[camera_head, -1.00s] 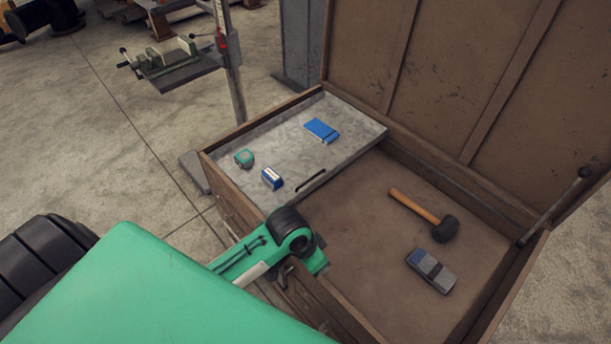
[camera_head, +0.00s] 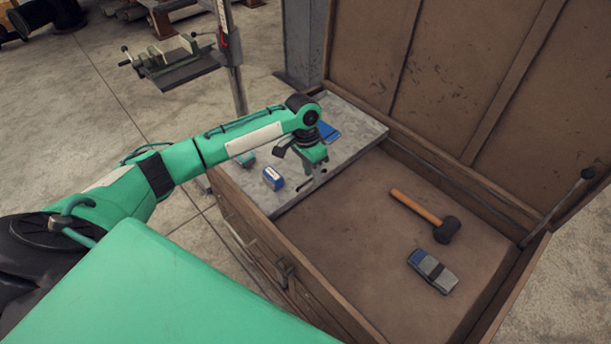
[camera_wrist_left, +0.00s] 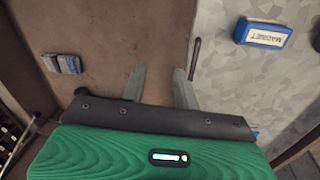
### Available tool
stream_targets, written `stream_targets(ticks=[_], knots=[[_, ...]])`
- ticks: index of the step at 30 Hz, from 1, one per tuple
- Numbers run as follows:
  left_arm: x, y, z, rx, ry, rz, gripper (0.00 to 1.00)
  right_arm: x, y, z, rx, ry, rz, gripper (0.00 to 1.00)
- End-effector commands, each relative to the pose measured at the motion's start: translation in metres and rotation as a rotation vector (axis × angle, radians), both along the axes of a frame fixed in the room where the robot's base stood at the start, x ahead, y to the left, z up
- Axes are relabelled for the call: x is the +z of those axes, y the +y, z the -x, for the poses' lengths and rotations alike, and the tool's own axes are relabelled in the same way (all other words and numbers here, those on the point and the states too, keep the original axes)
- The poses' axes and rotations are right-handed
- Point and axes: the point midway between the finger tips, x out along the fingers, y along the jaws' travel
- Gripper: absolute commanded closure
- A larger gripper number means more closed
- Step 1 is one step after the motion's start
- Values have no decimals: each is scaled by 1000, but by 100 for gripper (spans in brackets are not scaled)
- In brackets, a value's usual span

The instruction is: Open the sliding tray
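The sliding tray (camera_head: 352,115) is a grey speckled panel across the far left part of an open wooden chest. Its dark bar handle (camera_wrist_left: 194,58) lies along the tray edge facing the open bin and is partly covered by my gripper in the head view. My left gripper (camera_head: 311,184) points down over this edge, close to the handle. In the left wrist view its two fingers (camera_wrist_left: 160,85) are apart with nothing held, and the handle shows just past the right fingertip. Whether they touch is unclear. My right gripper is out of view.
On the tray are a blue box (camera_head: 273,178), a teal item (camera_head: 247,160) and a blue flat pack (camera_head: 328,132), the last two partly hidden by my arm. A mallet (camera_head: 425,212) and a grey-blue block (camera_head: 433,270) lie in the bin. Wooden walls (camera_head: 300,273) surround it.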

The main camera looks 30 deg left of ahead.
Motion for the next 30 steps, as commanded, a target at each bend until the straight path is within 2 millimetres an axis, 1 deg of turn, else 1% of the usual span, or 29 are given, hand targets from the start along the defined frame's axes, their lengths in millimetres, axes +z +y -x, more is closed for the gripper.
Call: stream_targets(ticks=[1, 3, 6, 10, 14, 17, 20, 30], knots=[[12, 15, -11, 27, 3, -7, 69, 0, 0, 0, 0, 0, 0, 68], [25, 31, -21, 57, 13, -8, 69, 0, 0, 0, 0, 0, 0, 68], [40, 49, -32, 94, 25, -6, 69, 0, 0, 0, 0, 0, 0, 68], [52, 63, -39, 124, 31, -3, 69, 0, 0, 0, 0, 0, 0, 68], [52, 66, -40, 134, 36, 0, 69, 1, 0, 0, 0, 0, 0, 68], [43, 64, -40, 134, 38, 0, 69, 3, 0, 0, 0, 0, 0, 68], [27, 61, -38, 133, 39, -1, 69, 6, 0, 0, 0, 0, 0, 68], [-44, 47, -34, 134, 38, -1, 69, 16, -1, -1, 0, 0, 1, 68]])
